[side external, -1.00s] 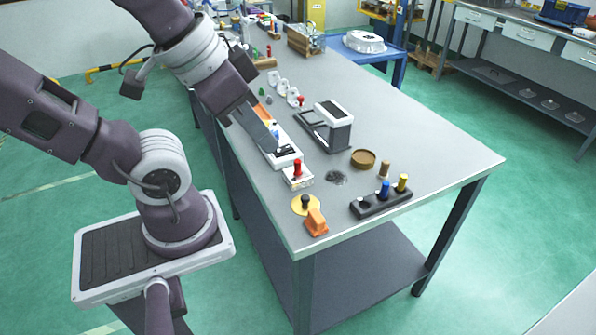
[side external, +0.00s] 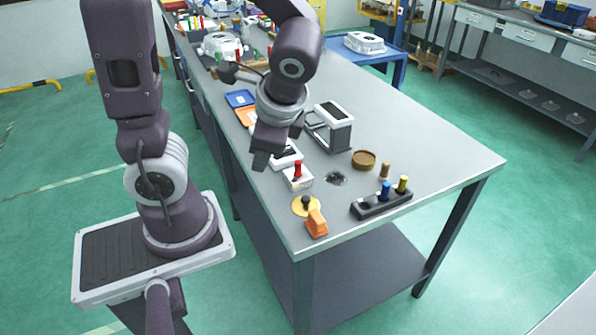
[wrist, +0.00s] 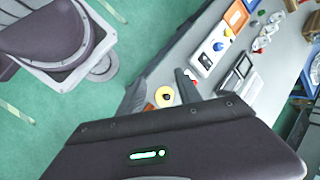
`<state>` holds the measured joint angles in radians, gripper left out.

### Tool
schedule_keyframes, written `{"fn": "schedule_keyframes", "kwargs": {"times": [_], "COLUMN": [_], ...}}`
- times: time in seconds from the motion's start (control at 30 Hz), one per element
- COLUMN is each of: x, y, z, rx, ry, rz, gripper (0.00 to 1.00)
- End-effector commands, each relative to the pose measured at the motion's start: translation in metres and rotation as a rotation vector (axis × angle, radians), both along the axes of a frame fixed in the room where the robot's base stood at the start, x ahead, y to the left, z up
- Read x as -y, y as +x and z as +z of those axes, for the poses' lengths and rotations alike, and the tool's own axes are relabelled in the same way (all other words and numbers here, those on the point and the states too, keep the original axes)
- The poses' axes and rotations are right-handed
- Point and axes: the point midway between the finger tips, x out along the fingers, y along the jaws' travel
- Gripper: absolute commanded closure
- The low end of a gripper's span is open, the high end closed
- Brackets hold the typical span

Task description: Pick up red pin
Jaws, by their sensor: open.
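The red pin (side external: 297,168) stands upright in a small white block (side external: 300,182) near the left edge of the bench in the side view. In the wrist view a small red spot (wrist: 194,76) shows just beyond the right finger, partly hidden by it. My gripper (side external: 277,147) is open and empty, above and a little behind the pin towards the bench's left edge. Its two fingers also show in the wrist view (wrist: 162,85). They are apart from the pin.
Near the pin are a yellow disc with a black knob (side external: 305,205), an orange block (side external: 316,224), a brown round dish (side external: 363,160) and a dark holder with pins (side external: 381,203). A grey-black stand (side external: 332,128) is behind. The right of the bench (side external: 430,150) is clear.

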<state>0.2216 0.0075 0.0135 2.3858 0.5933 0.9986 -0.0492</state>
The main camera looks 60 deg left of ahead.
Motion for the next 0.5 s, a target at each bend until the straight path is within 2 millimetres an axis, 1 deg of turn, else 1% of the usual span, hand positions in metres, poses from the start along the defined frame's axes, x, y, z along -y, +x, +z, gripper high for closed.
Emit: {"fn": "schedule_keyframes", "kwargs": {"times": [0.03,0.1,0.17,0.2,0.3,0.33,0.4,0.5], "x": [-0.011,-0.027,-0.037,-0.042,-0.047,-0.047,-0.047,-0.047], "y": [0.008,0.026,0.043,0.054,0.08,0.086,0.096,0.103], "z": [-0.015,-0.033,-0.05,-0.062,-0.092,-0.1,-0.115,-0.128], "rx": [-0.112,-0.251,-0.36,-0.426,-0.554,-0.583,-0.633,-0.667], "ry": [0.097,0.242,0.359,0.429,0.569,0.599,0.652,0.688], "rz": [-0.099,-0.26,-0.406,-0.504,-0.72,-0.772,-0.87,-0.944], "gripper": [0.59,0.59,0.59,0.59,0.59,0.59,0.59,0.59]}}
